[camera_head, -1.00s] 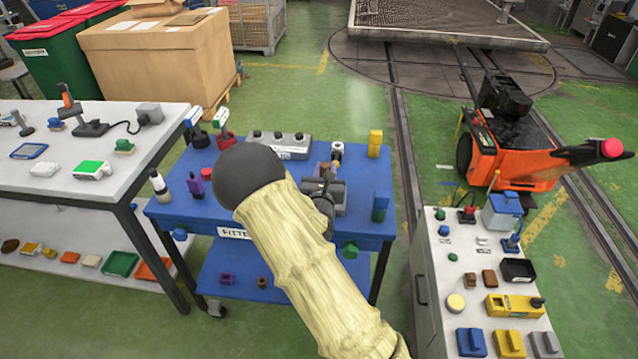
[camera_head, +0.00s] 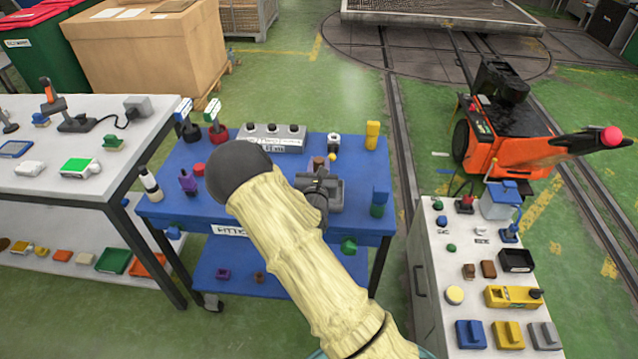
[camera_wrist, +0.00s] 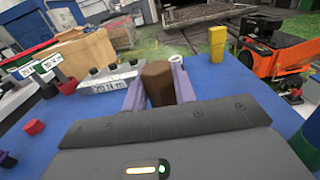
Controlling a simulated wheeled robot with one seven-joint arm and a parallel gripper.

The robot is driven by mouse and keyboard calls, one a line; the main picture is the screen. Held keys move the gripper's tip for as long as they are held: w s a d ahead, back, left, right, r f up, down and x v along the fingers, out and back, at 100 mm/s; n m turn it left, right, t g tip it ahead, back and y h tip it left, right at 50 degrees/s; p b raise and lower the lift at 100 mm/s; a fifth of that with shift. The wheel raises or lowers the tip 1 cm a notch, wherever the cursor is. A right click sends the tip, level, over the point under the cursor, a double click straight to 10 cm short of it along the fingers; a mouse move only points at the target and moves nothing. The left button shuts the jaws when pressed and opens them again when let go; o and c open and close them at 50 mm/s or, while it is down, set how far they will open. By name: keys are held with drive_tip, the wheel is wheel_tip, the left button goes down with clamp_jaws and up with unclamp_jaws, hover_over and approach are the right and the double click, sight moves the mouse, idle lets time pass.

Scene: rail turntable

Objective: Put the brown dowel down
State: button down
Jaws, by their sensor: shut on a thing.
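The brown dowel (camera_wrist: 157,84) stands upright between the two pale fingers of my gripper (camera_wrist: 158,74) in the wrist view. My gripper is shut on it. In the head view the dowel's top (camera_head: 319,163) shows just beyond my gripper (camera_head: 322,170), over the blue trolley top (camera_head: 351,232). The dowel's lower end is hidden behind the gripper body, so I cannot tell whether it touches the trolley.
A grey labelled block with several round knobs (camera_head: 272,138) stands behind the gripper. A yellow post (camera_head: 372,135), a small white-topped item (camera_head: 333,144) and a blue-green block (camera_head: 379,202) stand to the right. A purple piece (camera_head: 188,183) and a red knob (camera_head: 198,169) stand left.

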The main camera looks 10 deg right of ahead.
drive_tip(key=shift+f, duration=1.15)
drive_tip(key=shift+f, duration=2.05)
drive_tip(key=shift+f, duration=0.1)
drive_tip(key=shift+f, duration=0.1)
drive_tip(key=c, duration=1.1)
unclamp_jaws()
